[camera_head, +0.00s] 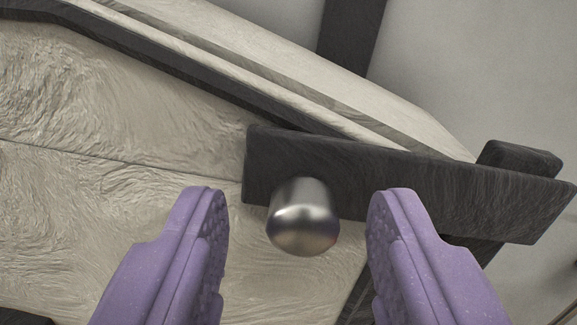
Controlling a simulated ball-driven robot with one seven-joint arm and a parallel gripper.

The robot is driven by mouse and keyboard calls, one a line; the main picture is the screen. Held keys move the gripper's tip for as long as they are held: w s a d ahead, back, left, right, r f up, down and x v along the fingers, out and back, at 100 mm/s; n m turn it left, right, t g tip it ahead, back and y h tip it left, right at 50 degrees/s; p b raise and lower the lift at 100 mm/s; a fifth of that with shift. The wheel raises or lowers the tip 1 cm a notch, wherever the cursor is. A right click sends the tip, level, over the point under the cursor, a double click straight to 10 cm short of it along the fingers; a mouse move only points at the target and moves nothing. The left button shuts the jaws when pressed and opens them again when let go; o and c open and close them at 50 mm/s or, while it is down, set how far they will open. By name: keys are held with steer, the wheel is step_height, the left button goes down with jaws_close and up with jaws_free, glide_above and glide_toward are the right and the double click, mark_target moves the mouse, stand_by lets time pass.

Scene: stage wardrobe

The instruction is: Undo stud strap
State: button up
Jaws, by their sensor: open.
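A dark strap (400,180) runs across the right half of the view, over the corner of a pale, wrinkled-looking case or trunk. A shiny round metal stud (303,220) stands out from the strap near its left end. My gripper (298,215) is open, with one purple finger on each side of the stud. A gap shows between the stud and each finger. The strap lies behind the fingertips. Whether the stud passes through the strap is hidden by its own head.
The pale body (110,220) fills the left side, with a dark edge band (190,70) along its top. A dark block (519,158) sits at the strap's right end. A dark upright bar (352,35) crosses the grey background at the top.

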steer(key=shift+w, duration=0.35)
jaws_close()
